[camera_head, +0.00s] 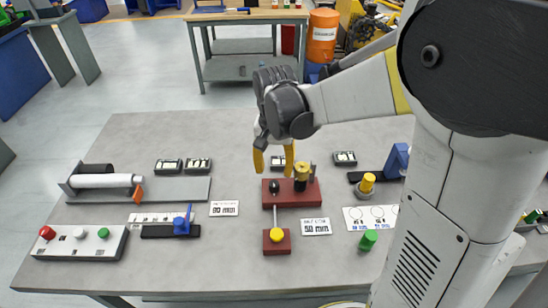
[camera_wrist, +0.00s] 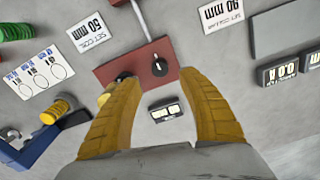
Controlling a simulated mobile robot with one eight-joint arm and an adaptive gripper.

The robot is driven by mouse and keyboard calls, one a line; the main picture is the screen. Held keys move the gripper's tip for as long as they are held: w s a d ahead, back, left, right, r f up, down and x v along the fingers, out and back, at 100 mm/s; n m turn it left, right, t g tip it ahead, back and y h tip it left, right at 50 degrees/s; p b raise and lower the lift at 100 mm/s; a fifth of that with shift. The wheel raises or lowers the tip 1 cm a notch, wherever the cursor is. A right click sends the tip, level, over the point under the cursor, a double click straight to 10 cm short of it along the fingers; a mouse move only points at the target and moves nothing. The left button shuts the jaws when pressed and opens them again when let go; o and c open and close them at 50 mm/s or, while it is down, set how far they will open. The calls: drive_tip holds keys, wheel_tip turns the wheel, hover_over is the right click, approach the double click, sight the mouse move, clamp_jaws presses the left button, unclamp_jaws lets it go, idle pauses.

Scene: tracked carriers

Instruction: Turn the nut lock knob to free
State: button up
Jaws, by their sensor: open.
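The black knob (camera_head: 275,187) sits on the left part of a red base (camera_head: 288,200) on the grey table. In the wrist view the knob (camera_wrist: 159,66) is a dark disc with a narrow raised part pointing up the picture; its markings are too small to read. In the wrist view my left finger partly hides that cylinder. My gripper (camera_head: 273,162) is open and empty, fingers pointing down near the knob. In the wrist view the knob lies between the fingertips (camera_wrist: 159,78), apparently apart from them.
Small displays (camera_head: 344,158) stand behind the base.

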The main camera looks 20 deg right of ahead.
sight(274, 183)
wheel_tip(274, 183, up, 5)
drive_tip(key=shift+f, duration=0.1)
idle(0.4)
